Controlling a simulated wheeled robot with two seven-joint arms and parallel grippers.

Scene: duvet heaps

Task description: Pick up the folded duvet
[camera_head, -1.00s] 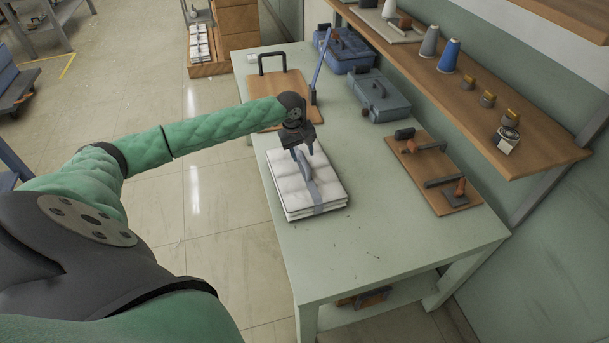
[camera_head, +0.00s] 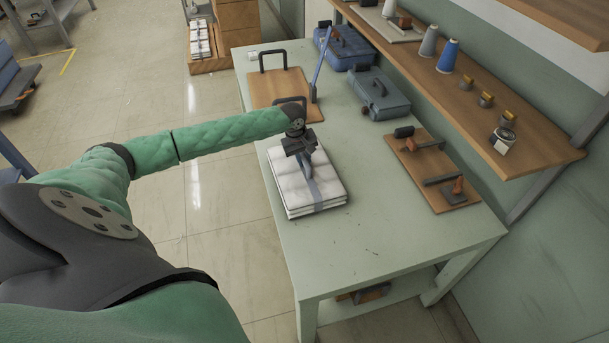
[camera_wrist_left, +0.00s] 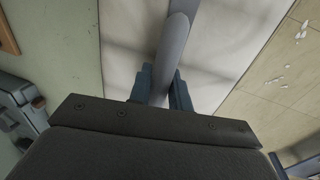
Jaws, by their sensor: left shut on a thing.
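The folded duvet (camera_head: 325,186) is a white, layered, flat bundle with a grey strap around it. It lies on the pale green table (camera_head: 375,225), near its left edge. My left gripper (camera_head: 306,168) is over the middle of the bundle and points down. Its fingers are shut on the raised grey strap (camera_wrist_left: 177,40), which stands between the two blue-grey fingers in the left wrist view (camera_wrist_left: 162,88). The duvet's white top (camera_wrist_left: 215,45) shows beyond the fingers. My right gripper is not in view.
A brown board (camera_head: 275,88) with a black handle and a blue case (camera_head: 343,50) are at the back. A grey-blue toolbox (camera_head: 375,97) and a board with clamps (camera_head: 432,170) stand to the right, below a wooden shelf (camera_head: 470,90). The table front is clear.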

